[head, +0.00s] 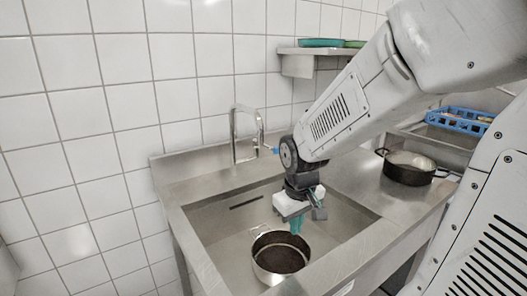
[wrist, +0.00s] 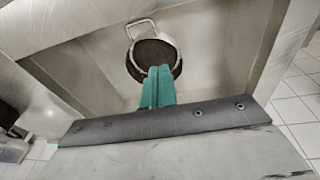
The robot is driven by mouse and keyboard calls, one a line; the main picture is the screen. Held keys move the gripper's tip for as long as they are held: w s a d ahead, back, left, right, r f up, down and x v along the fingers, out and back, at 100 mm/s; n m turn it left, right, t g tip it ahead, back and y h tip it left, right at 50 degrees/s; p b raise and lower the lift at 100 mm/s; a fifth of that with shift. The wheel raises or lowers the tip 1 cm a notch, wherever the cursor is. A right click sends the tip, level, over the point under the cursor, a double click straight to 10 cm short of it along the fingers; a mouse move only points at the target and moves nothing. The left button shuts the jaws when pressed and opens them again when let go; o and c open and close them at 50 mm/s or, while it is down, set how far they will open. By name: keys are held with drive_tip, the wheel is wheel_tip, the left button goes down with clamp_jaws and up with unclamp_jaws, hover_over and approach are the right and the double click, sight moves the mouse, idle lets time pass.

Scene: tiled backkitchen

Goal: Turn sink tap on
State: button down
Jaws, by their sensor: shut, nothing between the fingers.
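The sink tap (head: 236,130) is a tall, thin metal arch at the back edge of the sink. A small blue part (head: 274,150) shows to the right of the tap, next to my arm; I cannot tell if it is the tap's handle. My gripper (head: 296,226) points down over the sink basin, to the right of and nearer than the tap, not touching it. Its teal fingers, also in the wrist view (wrist: 158,84), are together and empty. The tap is not seen in the wrist view. No water stream is visible.
A metal pot (head: 280,258) sits in the sink below my gripper; its handle shows in the wrist view (wrist: 141,24). A black pan (head: 408,168) stands on the counter at right. A blue crate (head: 460,122) lies behind it. A wall shelf (head: 298,62) holds green dishes.

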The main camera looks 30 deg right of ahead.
drive_tip(key=w+d+f+n+t+h, duration=0.1)
drive_tip(key=w+d+f+n+t, duration=0.2)
drive_tip(key=w+d, duration=0.45)
drive_tip(key=w+d+f+n+t+h, duration=0.1)
drive_tip(key=w+d+f+n+t, duration=0.25)
drive_tip(key=w, duration=0.65)
drive_tip(key=w+d+r+n+t+h, duration=0.1)
drive_tip(key=w+r+n+t, duration=0.6)
drive_tip(key=w+r+t, duration=0.1)
wheel_tip(320, 180, up, 2)
drive_tip(key=shift+d+r+t, duration=0.2)
drive_tip(key=shift+r+t, duration=0.05)
drive_tip(key=shift+t, duration=0.2)
approach(265, 146)
drive_tip(key=x, duration=0.4)
drive_tip(key=shift+w+a+r, duration=0.15)
drive_tip(key=shift+w+a, duration=0.1)
drive_tip(key=shift+y, duration=0.3)
